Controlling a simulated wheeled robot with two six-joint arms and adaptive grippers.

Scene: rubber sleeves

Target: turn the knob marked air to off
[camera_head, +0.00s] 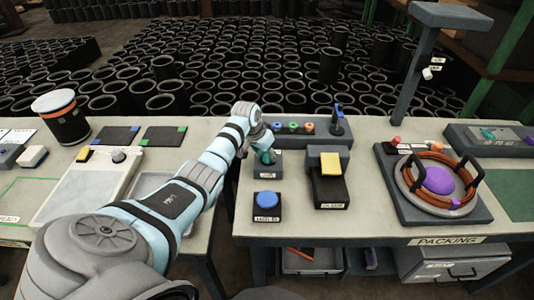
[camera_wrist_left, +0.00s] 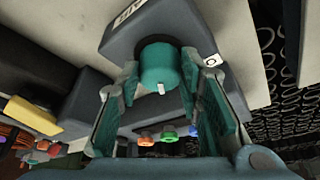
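The air knob is a teal cylinder (camera_wrist_left: 160,72) with a small white mark, on a grey box (camera_wrist_left: 128,40) lettered AIR. In the wrist view the mark faces the bottom of the picture, and a white tag with an O (camera_wrist_left: 211,61) is to the right. My left gripper (camera_wrist_left: 168,80) is open, with one finger on each side of the knob and a gap showing, at least on the right. In the head view the left gripper (camera_head: 265,150) is over the grey box (camera_head: 267,170) and hides most of the knob. My right gripper is not in view.
A blue button (camera_head: 267,200) is in front of the box. A device with a yellow block (camera_head: 330,163) stands to its right, and a row of coloured knobs (camera_head: 293,127) is behind. A ring fixture with a purple dome (camera_head: 438,180) stands farther right.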

